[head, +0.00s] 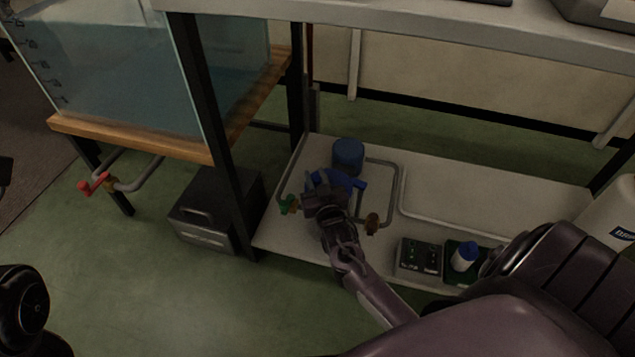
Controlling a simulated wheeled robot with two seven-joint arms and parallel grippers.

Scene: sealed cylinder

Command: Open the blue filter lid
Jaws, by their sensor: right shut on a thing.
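A blue filter cylinder (348,153) stands upright on the low white shelf, between grey pipes. In front of it, lower in the picture, is a blue part with a protruding tab, which looks like the filter lid (345,181). My right gripper (322,186) reaches in from the lower right and is shut on the blue lid. The gripper and wrist hide much of the lid and the contact, so I cannot tell whether the lid is seated or loose. My left gripper is not in view.
A control box (419,259) and a white bottle with a blue cap (464,257) sit to the right. A water tank (130,75) and dark case (205,215) stand left. The tabletop (400,18) overhangs the shelf.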

